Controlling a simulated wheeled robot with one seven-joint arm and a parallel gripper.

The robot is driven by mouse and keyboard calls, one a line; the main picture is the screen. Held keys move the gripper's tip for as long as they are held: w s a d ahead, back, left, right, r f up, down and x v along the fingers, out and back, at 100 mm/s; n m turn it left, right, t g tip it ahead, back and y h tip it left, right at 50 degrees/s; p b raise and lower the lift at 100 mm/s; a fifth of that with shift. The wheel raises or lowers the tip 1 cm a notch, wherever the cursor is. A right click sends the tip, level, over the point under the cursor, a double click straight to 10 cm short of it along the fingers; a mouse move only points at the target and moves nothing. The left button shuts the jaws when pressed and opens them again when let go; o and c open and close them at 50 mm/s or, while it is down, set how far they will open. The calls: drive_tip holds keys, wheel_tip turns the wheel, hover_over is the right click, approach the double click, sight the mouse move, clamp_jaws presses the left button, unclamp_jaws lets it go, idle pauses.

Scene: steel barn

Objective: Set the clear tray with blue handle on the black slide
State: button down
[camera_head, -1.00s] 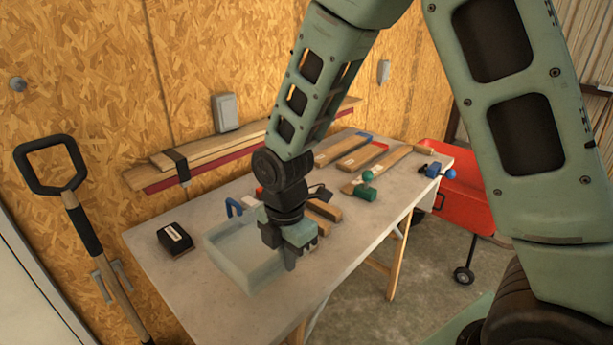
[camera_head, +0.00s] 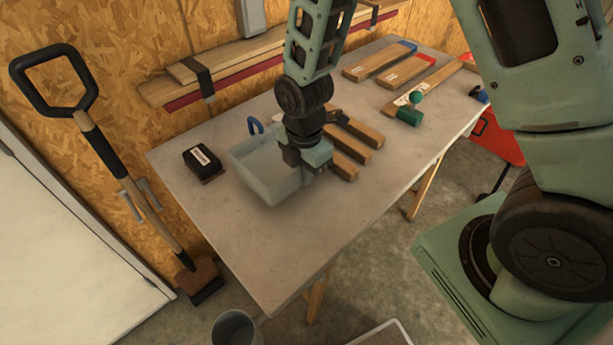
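The clear tray (camera_head: 262,183) is a pale, see-through open box on the left-middle of the table. Its blue handle (camera_head: 255,125) stands up at the far side. My gripper (camera_head: 305,174) points down at the tray's right end, overlapping its right wall. The fingertips are partly hidden, so I cannot tell whether they are closed on that wall. I also cannot tell whether the tray touches the table. A black block with a white label (camera_head: 202,161) lies left of the tray. I cannot clearly make out a black slide.
Wooden pieces (camera_head: 357,138) lie right of my gripper on the table (camera_head: 225,225). A green-handled tool (camera_head: 409,116) and wooden strips (camera_head: 378,62) lie farther back. The table's front left is bare. A shovel (camera_head: 88,125) leans at left; a grey bucket (camera_head: 237,330) stands below.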

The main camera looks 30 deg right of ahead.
drive_tip(key=shift+f, duration=1.6)
drive_tip(key=shift+f, duration=0.1)
drive_tip(key=c, duration=1.6)
unclamp_jaws()
drive_tip(key=shift+c, duration=0.2)
